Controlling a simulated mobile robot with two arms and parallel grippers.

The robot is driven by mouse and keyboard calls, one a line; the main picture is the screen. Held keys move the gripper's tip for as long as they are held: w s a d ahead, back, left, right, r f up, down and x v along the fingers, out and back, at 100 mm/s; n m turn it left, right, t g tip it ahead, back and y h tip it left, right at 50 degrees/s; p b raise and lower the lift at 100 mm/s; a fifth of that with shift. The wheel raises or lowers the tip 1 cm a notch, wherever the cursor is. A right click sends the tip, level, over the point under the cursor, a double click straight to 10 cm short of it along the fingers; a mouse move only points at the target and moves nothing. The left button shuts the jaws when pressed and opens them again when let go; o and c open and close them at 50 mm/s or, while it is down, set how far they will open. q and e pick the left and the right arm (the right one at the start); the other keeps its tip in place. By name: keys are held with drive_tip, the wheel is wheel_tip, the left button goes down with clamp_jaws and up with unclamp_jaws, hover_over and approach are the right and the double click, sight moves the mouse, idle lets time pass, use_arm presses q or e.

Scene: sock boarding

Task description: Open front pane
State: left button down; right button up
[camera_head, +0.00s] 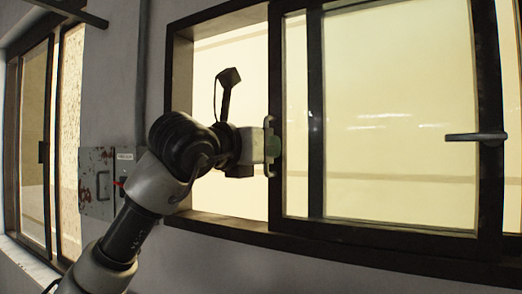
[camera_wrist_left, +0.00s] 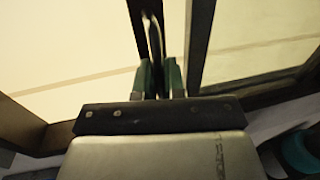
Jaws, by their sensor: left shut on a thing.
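The front pane (camera_head: 400,110) is a dark-framed glass pane filling the right part of the window. An upright metal handle (camera_head: 268,124) is on its left frame edge; it also shows in the left wrist view (camera_wrist_left: 153,35). My left gripper (camera_head: 271,146) is at this handle, its green-tipped fingers shut on it. In the left wrist view the fingers (camera_wrist_left: 159,80) stand on either side of the handle's lower part. An open gap shows left of the pane, behind my arm. My right gripper is out of view.
A dark window frame (camera_head: 222,225) surrounds the opening and pane. A lever handle (camera_head: 476,136) sticks out at the pane's right edge. A stained grey wall box (camera_head: 97,180) is left of my arm. Another window (camera_head: 35,140) stands at the far left.

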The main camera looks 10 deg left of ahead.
use_arm(q)
drive_tip(key=c, duration=1.5)
unclamp_jaws()
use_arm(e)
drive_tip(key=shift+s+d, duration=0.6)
use_arm(q)
drive_tip(key=b+v, duration=0.5)
drive_tip(key=v, duration=0.5)
drive_tip(key=shift+s+a, duration=0.15)
drive_tip(key=shift+s, duration=0.2)
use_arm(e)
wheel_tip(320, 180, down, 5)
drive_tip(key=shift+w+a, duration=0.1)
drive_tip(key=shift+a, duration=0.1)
